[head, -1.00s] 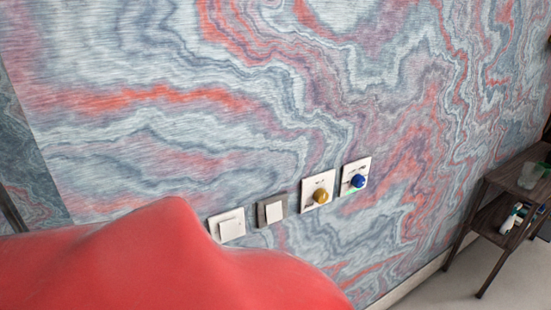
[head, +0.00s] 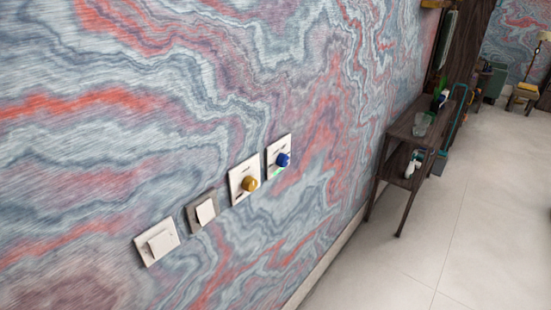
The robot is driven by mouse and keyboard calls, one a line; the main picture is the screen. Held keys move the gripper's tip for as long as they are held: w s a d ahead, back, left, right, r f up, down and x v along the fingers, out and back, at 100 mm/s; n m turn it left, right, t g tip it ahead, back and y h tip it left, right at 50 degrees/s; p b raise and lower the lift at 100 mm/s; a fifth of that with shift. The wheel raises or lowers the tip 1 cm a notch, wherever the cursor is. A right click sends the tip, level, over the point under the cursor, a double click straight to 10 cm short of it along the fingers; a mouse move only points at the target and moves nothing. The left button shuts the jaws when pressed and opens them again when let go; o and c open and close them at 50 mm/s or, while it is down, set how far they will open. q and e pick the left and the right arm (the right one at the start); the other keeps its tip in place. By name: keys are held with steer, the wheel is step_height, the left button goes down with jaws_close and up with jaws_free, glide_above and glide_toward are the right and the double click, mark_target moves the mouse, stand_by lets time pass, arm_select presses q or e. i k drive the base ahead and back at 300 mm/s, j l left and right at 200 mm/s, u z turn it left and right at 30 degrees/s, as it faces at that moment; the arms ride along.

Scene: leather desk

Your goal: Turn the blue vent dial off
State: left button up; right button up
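The blue vent dial (head: 283,160) is a round blue knob on a white wall plate (head: 271,172), the rightmost of a row of plates on the wall. A green mark shows on its plate just below the knob. The print on the plate is too small to read, and I cannot tell the knob's setting. A yellow dial (head: 249,184) on its own white plate sits just left of it. Neither of my grippers is in view.
Two rocker switches, one on a grey plate (head: 193,222) and one on a white plate (head: 145,252), continue the row to the left. A dark wooden side table (head: 401,130) with a glass stands along the wall at right. The tiled floor (head: 450,220) is clear.

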mark_target(282, 160)
steer(key=i+l, duration=0.15)
steer(key=l, duration=0.2)
steer(key=i+l, duration=0.15)
steer(key=l, duration=0.25)
steer(key=i+l, duration=0.15)
steer(key=l, duration=0.2)
